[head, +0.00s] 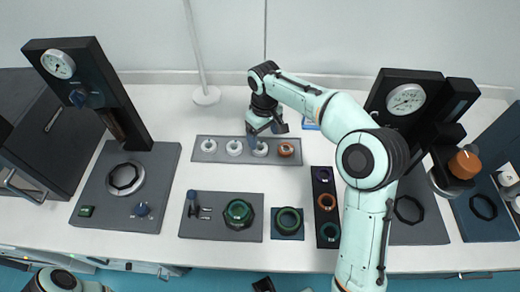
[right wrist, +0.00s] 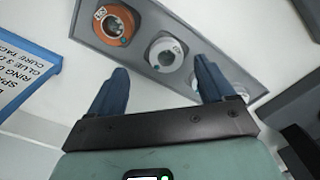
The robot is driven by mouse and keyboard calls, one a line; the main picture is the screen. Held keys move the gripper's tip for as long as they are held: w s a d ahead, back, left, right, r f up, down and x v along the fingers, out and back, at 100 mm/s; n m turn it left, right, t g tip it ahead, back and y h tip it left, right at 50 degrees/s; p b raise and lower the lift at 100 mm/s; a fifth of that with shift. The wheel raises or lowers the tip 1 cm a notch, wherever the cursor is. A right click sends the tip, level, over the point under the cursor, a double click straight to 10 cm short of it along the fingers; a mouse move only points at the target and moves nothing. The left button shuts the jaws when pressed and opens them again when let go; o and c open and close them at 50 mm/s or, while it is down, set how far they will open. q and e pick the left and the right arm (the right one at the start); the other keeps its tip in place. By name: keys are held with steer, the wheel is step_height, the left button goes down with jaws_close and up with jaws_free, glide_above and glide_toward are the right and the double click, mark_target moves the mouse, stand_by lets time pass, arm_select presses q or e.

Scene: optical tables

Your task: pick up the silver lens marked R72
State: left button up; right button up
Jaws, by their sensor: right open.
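A grey tray (head: 222,158) on the white table holds a row of silver lenses and one orange lens (head: 286,149) at its right end. My right gripper (head: 264,138) is above the tray's right part, near the silver lens (head: 260,150) beside the orange one. In the right wrist view, the open blue fingers (right wrist: 162,84) show with a silver lens (right wrist: 166,52) ahead, between their tips in the picture, not held. The orange lens (right wrist: 113,25) is left of it. Its mark is too small to read surely, so I cannot tell which lens is R72. My left gripper is not in view.
A blue-edged label card (right wrist: 18,75) lies near the tray. A dark tray with rings (head: 325,182) stands right of centre, partly beside my arm. A plate with green parts (head: 220,230) is in front. Gauge stands (head: 75,70) rise at both sides.

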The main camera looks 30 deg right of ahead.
mark_target(260, 147)
steer(key=f, duration=0.2)
steer(key=a+f, duration=0.1)
steer(key=f, duration=0.1)
steer(key=shift+w+f, duration=0.1)
steer(key=shift+w, duration=0.25)
steer(key=shift+f, duration=0.55)
steer(key=c, duration=1.1)
